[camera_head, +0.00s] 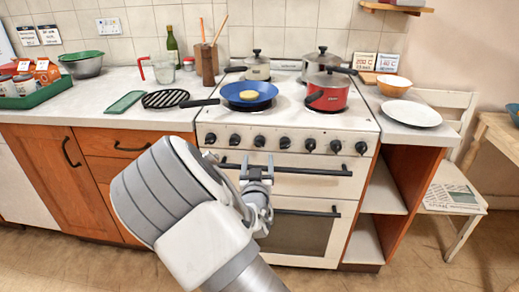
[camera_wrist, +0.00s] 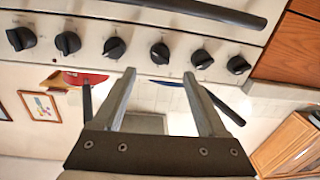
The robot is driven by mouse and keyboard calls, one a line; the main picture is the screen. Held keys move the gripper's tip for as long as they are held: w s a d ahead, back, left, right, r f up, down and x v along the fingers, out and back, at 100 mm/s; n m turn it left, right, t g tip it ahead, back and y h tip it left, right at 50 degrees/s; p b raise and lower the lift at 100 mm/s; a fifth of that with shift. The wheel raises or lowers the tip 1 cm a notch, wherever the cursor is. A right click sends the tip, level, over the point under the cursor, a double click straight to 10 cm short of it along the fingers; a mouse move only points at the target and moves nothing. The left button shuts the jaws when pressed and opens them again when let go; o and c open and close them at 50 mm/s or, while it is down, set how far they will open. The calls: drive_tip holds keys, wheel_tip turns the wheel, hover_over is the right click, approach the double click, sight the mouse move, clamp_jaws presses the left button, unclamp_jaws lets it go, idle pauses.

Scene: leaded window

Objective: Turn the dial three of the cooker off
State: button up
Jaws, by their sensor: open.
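The white cooker (camera_head: 225,120) has a row of several black dials along its front panel. The third dial from the left (camera_head: 258,142) is just above my gripper (camera_head: 257,168) in the head view. In the wrist view, which is upside down, this dial (camera_wrist: 160,54) lies just beyond and between the fingertips of my gripper (camera_wrist: 159,75). My gripper is open and empty, with no dial between its fingers. The dial markings are too small to read, so I cannot tell each setting.
The black oven handle (camera_head: 285,169) runs below the dials, close to my gripper. A blue pan (camera_head: 235,90) with a yellow item and a red pot (camera_head: 327,98) stand on the hob. The pan's handle points left over the counter. Floor is free at the right front.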

sight(259, 145)
drive_tip(key=w+b, duration=0.1)
drive_tip(key=w, duration=0.7)
drive_tip(key=shift+w+a, duration=0.1)
drive_tip(key=shift+w, duration=0.05)
drive_tip(key=shift+c, duration=0.2)
clamp_jaws()
